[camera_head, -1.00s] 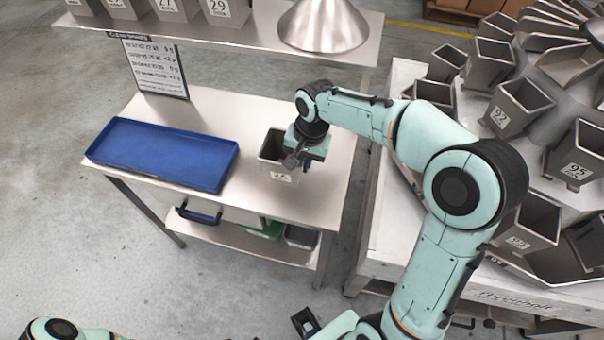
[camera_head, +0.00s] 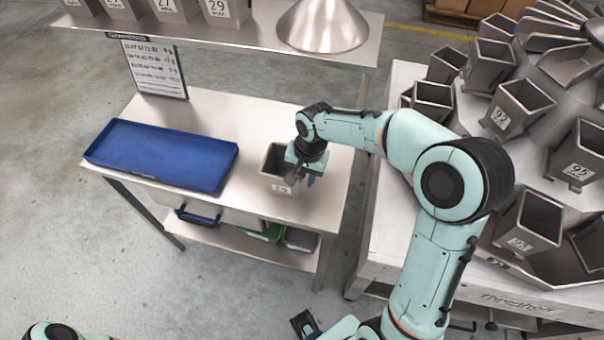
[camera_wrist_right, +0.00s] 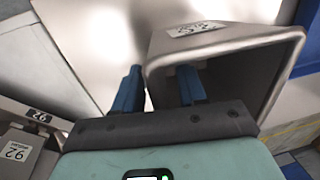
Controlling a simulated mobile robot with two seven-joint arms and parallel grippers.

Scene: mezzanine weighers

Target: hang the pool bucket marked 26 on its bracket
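The pool bucket (camera_head: 279,186) is a grey metal hopper with a white label, over the front right of the steel bench. The label seems to read 26 but is blurred; whether its base touches the bench is unclear. My right gripper (camera_head: 300,172) is at the bucket's right side. In the right wrist view, the bucket (camera_wrist_right: 225,50) has one blue finger of my right gripper (camera_wrist_right: 160,90) inside it and the other outside, its wall between them. The gripper appears shut on that wall. My left gripper is not in view. I cannot identify the bucket's bracket.
A blue tray (camera_head: 160,155) lies on the bench (camera_head: 240,110), left of the bucket. A shelf (camera_head: 260,35) above carries numbered buckets and a metal cone (camera_head: 322,25). At right, a weigher table (camera_head: 390,240) carries a ring of hoppers, including bucket 92 (camera_head: 515,105).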

